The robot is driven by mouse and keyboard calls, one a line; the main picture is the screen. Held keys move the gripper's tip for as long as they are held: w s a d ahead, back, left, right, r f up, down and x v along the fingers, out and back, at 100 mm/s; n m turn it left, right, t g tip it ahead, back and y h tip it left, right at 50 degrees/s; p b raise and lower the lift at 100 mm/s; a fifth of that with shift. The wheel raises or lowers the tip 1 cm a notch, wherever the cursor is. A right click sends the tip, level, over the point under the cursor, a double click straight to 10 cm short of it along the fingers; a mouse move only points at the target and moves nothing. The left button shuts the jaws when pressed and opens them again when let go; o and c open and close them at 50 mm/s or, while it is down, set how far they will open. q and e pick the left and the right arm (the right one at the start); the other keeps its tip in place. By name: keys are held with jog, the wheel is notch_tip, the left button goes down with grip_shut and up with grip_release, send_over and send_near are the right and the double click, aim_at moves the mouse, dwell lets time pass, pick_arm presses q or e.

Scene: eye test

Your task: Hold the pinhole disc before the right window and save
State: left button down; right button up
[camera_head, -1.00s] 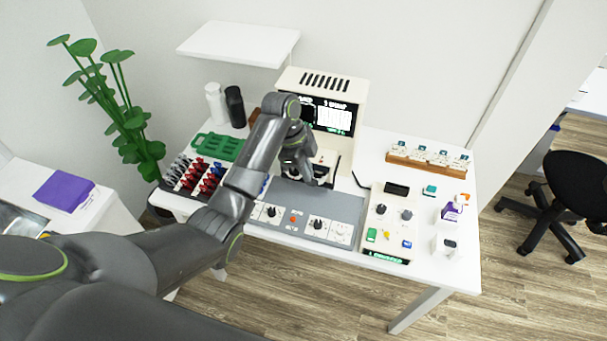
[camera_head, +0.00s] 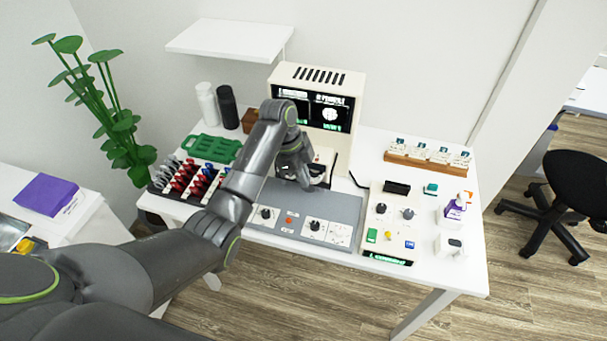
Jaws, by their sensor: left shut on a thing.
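A cream test device (camera_head: 318,78) stands at the back of the white table, its black screen (camera_head: 313,108) lit with two panels. The right panel shows a round white pattern. My left gripper (camera_head: 304,182) is at the front of the device, below the screen, and is shut. What it holds is mostly hidden by the fingers; I take it to be the pinhole disc. The gripper and arm cover much of the device's lower front, so I cannot tell how the disc lines up with the right window. My right gripper is not in view.
A control box (camera_head: 390,220) with knobs, coloured buttons and a green display stands right of the grey panel (camera_head: 338,208). A rack of red and grey handles (camera_head: 180,185) and a green tray (camera_head: 212,149) lie left. A wooden card holder (camera_head: 425,165) is back right.

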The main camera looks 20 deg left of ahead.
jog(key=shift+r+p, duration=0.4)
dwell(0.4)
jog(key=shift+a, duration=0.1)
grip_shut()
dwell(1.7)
